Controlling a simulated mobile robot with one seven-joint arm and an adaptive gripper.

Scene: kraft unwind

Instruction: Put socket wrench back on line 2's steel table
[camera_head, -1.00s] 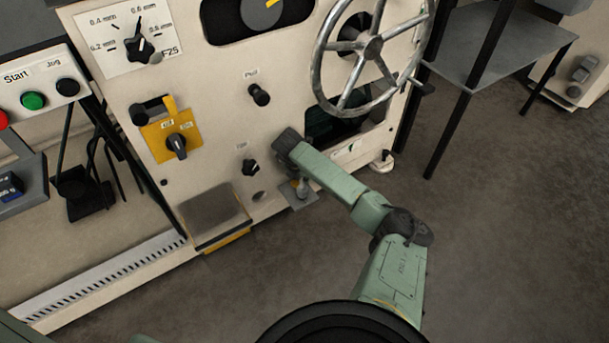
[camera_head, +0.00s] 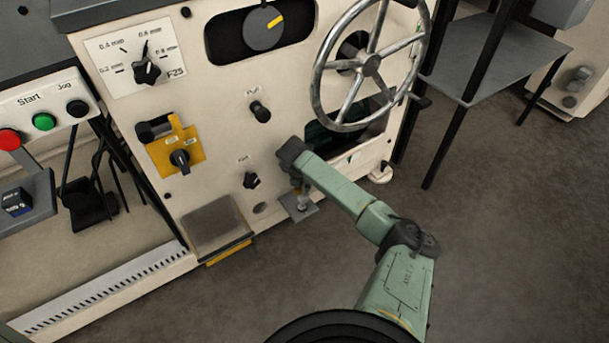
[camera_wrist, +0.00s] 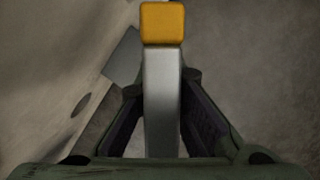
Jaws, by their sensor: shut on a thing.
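My gripper (camera_head: 299,188) is low in front of the cream machine, pointing down; the arm partly hides it in the head view. In the wrist view my gripper (camera_wrist: 162,92) is shut on a straight grey metal bar with an orange block at its end, which I take to be the socket wrench (camera_wrist: 162,65). The wrench's lower part is hidden between the fingers. A grey steel-topped table (camera_head: 455,72) with black legs stands at the upper right; I cannot read which line it belongs to.
The cream machine (camera_head: 225,125) carries a handwheel (camera_head: 372,66), a yellow switch plate (camera_head: 190,148) and knobs. A small grey plate (camera_head: 300,208) sticks out below my gripper. A grey-topped step (camera_head: 217,228) juts out to its left. The floor (camera_head: 480,230) on the right is clear.

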